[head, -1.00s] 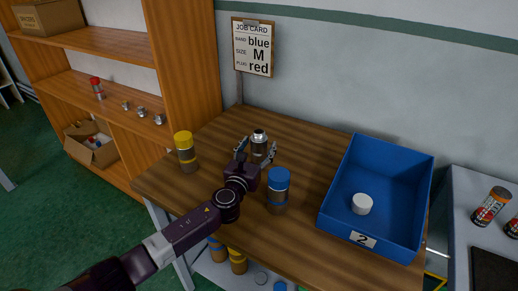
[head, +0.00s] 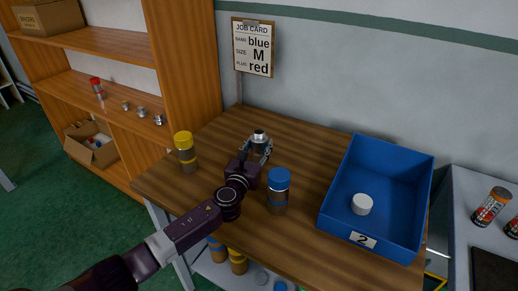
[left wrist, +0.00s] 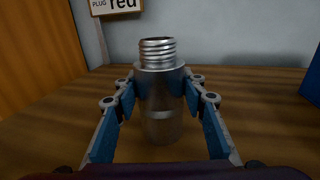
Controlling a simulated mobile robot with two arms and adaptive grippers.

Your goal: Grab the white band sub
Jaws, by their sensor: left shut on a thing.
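A bare grey metal sub (head: 259,137) with a threaded neck stands upright on the wooden table. In the left wrist view the sub (left wrist: 160,118) is centred, with a faint paler band low on its body. My left gripper (head: 257,150) is shut around the sub, and both fingers press its sides in the left wrist view (left wrist: 160,96). A yellow-capped sub (head: 186,153) stands to the left, and a blue-capped sub (head: 278,192) stands just right of my gripper. My right gripper is not in view.
A blue tray (head: 336,222) marked 2 holds a white round piece (head: 362,204). A job card (head: 253,47) on the wall reads blue, M, red. Shelves (head: 120,45) stand at the left. A grey surface with orange-black cylinders (head: 490,207) is at the right.

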